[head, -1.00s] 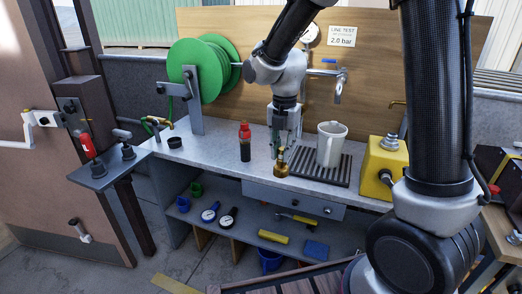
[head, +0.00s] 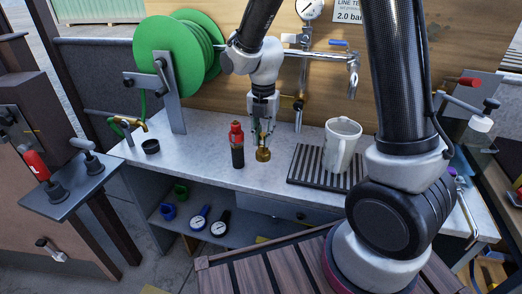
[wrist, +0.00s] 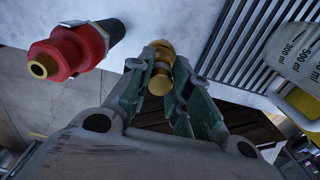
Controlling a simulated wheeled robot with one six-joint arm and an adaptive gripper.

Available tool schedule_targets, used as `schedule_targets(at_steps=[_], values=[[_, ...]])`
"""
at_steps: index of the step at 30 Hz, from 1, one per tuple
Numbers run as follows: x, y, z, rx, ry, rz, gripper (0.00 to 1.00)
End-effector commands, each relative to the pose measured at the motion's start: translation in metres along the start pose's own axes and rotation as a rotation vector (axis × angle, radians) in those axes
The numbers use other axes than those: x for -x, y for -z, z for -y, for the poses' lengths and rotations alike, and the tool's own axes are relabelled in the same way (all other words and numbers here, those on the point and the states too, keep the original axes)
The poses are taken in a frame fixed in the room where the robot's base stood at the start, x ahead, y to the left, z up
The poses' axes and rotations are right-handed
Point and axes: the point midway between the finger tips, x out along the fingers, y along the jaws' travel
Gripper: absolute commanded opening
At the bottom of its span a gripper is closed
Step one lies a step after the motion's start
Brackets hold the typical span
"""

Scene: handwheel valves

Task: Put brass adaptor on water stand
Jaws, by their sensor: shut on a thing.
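The brass adaptor (head: 263,154) is small and gold-coloured, with a rounded wider end. My gripper (head: 263,134) is shut on it, above the grey bench near the front edge. In the wrist view, the adaptor (wrist: 160,80) sits between the green-padded fingertips. I cannot tell exactly how far it is above the bench.
A jug (head: 341,146) stands on a ribbed tray (head: 301,178) to the right. A green hose reel (head: 180,52) stands back left. My arm covers part of the bench's right side.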

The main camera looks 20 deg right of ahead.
Motion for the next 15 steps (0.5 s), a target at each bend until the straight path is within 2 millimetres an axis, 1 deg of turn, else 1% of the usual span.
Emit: schedule_targets(at_steps=[1,8,12,15], values=[[-0.009,0.001,0.001,0.0,0.003,-0.002,0.0],[-0.03,0.0,0.0,0.0,0.001,-0.001,0.0],[-0.051,0.0,0.0,0.0,0.002,-0.001,0.0],[-0.056,0.0,0.0,0.0,0.0,0.0,0.0]])
